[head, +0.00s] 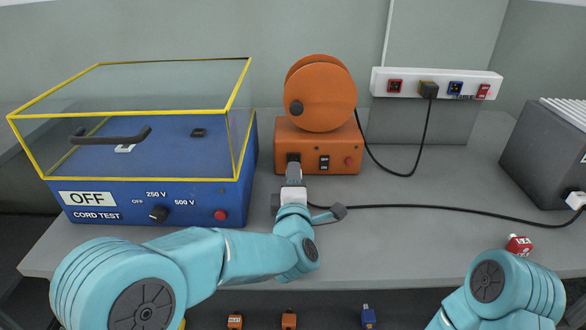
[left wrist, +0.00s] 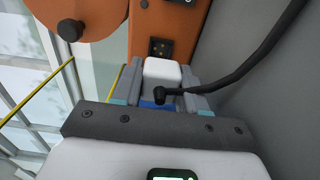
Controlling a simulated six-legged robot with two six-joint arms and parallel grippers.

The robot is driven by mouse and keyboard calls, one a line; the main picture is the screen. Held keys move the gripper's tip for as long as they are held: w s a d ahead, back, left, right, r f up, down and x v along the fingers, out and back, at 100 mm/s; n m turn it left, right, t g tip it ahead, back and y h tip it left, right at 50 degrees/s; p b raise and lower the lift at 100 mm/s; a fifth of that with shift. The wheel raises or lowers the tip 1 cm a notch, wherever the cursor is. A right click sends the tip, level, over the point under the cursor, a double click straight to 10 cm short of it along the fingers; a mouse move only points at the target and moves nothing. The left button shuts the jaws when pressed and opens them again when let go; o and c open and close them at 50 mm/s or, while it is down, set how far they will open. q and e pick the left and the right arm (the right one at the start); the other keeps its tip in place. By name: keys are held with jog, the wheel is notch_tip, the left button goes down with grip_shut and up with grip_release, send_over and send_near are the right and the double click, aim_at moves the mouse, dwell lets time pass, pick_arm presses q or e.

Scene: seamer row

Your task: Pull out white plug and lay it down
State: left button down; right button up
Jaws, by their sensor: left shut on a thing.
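My left gripper (head: 294,174) is in front of the orange machine (head: 340,160), at the level of its dark socket (head: 293,158). In the left wrist view its fingers (left wrist: 163,88) are shut on a white plug (left wrist: 162,72), with a black cord (left wrist: 250,60) coming off it. The socket (left wrist: 160,48) shows just beyond the plug; I cannot tell whether the two touch. In the head view the gripper mostly hides the plug. The cord (head: 450,207) runs right across the table to a white connector (head: 576,200) at a grey box. My right gripper is out of view.
A blue cord-test box (head: 130,205) with a yellow-framed clear cover stands left. A white socket strip (head: 440,80) holds a black plug at the back. A red item (head: 519,244) lies at the front right. The grey table (head: 400,240) is mostly clear between.

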pick_arm(q)
jog(key=shift+s, duration=0.45)
